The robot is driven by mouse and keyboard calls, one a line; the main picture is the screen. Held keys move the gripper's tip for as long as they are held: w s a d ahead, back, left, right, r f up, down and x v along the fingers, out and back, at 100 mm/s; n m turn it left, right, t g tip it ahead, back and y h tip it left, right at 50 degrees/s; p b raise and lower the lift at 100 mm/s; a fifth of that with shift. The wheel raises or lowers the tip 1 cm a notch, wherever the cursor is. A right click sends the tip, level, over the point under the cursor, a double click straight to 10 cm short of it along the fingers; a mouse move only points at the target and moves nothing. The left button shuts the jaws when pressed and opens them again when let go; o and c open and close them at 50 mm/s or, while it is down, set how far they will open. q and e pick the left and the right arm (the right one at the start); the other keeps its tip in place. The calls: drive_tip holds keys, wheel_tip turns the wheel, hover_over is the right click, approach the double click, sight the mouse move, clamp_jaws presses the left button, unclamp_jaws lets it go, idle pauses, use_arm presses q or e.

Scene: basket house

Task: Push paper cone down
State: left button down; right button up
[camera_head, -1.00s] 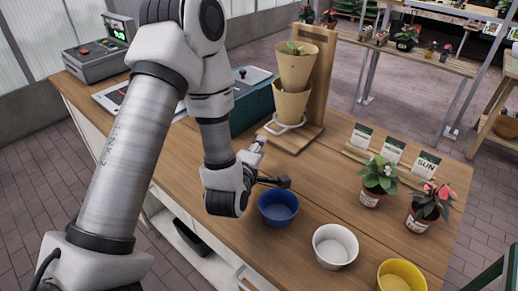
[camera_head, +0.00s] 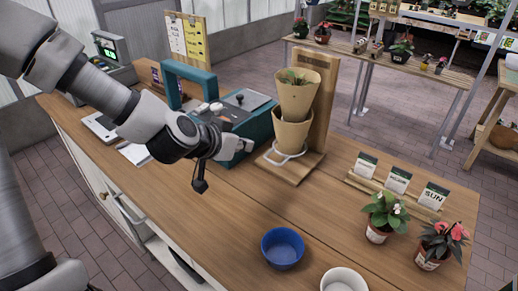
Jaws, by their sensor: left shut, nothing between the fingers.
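A tan paper cone (camera_head: 296,101) with a small plant in its top stands on a wooden stand. A second tan paper cone (camera_head: 291,134) sits directly below it, over a white wire ring (camera_head: 284,154). The wooden stand (camera_head: 324,115) has a tall back board behind the cones. My left gripper (camera_head: 244,146) is shut and empty, left of the lower cone and apart from it, in front of the teal toolbox. My right gripper is not in view.
The teal toolbox (camera_head: 262,122) stands behind my left gripper. A blue bowl (camera_head: 282,248) and a white bowl (camera_head: 343,281) are at the front. Two potted plants (camera_head: 384,216) (camera_head: 441,243) and seed cards (camera_head: 397,178) stand to the right. The wooden table between stand and bowls is clear.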

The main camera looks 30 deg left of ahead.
use_arm(q)
drive_tip(key=shift+m, duration=0.3)
drive_tip(key=x, duration=0.4)
drive_tip(key=s+f+b+x, duration=0.1)
drive_tip(key=x, duration=0.3)
drive_tip(key=f+x, duration=0.1)
drive_tip(key=x, duration=0.3)
drive_tip(key=shift+s+d+f, duration=0.1)
drive_tip(key=shift+f, duration=0.3)
